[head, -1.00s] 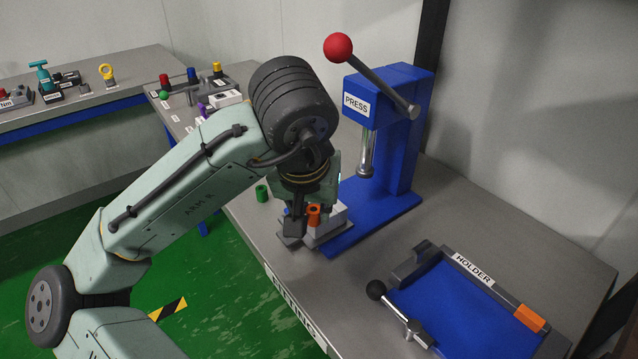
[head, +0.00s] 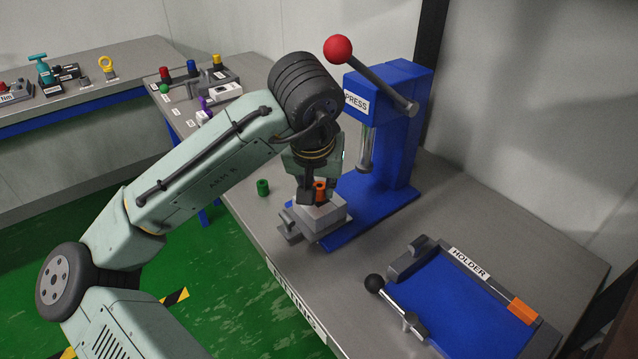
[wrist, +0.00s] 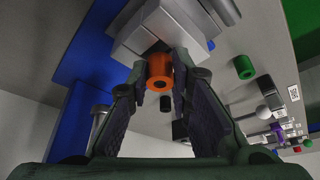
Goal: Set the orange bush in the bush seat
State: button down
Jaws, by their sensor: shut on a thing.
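The orange bush (head: 320,187) is held between the fingers of my gripper (head: 317,194). In the wrist view the orange bush (wrist: 160,72) shows its round end with a dark hole, and the gripper (wrist: 160,92) has a finger on each side of it. The grey block (head: 321,214) at the foot of the press looks like the bush seat; the bush is over its top in the head view. In the wrist view the block (wrist: 150,30) lies just beyond the bush. Whether the bush touches it or is partly in an opening, I cannot tell.
The blue press (head: 395,130) with its red-knobbed lever stands close behind my gripper. A green bush (head: 263,187) stands on the bench to the left. The holder (head: 440,290) lies at the front right. Bench surface between them is clear.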

jog(key=shift+f, duration=0.4)
jog(key=shift+s, duration=0.1)
jog(key=c, duration=1.5)
grip_release()
jog(key=shift+f, duration=0.1)
jog(key=shift+o, duration=0.2)
jog(key=shift+r, duration=0.65)
jog(key=v, duration=0.7)
jog(key=shift+r+b, duration=0.3)
jog(key=shift+b, duration=0.05)
